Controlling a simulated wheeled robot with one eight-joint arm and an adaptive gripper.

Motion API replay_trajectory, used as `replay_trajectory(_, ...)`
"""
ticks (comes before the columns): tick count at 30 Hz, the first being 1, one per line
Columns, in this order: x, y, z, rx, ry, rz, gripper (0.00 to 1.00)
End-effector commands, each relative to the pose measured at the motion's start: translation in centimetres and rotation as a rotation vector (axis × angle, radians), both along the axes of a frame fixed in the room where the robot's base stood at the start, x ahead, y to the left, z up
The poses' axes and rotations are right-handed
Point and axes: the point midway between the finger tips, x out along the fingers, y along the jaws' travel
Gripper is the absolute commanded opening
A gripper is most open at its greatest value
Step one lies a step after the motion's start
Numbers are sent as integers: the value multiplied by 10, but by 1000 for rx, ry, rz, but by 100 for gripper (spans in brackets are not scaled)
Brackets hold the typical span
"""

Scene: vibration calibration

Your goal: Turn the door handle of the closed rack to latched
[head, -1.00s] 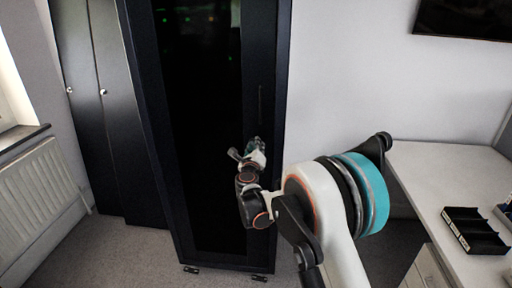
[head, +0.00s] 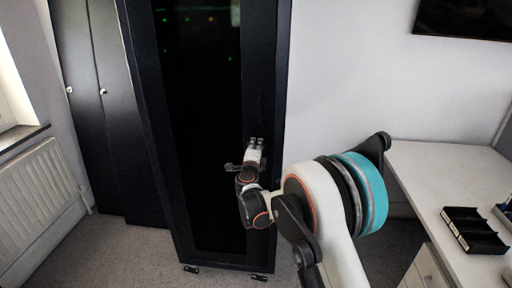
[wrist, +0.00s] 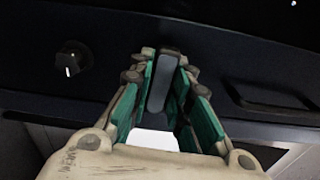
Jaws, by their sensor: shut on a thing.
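The closed rack (head: 263,90) is a tall black cabinet with a dark glass door, in the middle of the head view. My gripper (head: 254,143) is at the right frame of its door. In the wrist view, the green-padded fingers of my gripper (wrist: 164,98) are shut around the grey door handle (wrist: 162,75), a short bar lying between them. The handle points along the fingers, nearly up and down in that picture. In the head view the handle is hidden by my gripper or too small to tell.
A round black knob (wrist: 72,62) with a white mark sits left of the handle in the wrist view, and a long raised dark part (wrist: 268,97) is at right. A white desk (head: 430,185) with black trays (head: 474,231) stands right. A radiator (head: 40,190) is at left.

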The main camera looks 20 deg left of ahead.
Motion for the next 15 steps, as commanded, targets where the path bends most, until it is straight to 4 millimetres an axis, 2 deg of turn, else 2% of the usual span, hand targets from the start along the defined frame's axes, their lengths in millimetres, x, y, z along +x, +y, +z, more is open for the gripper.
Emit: replay_trajectory(15,-1,1,0,-82,-20,2,0)
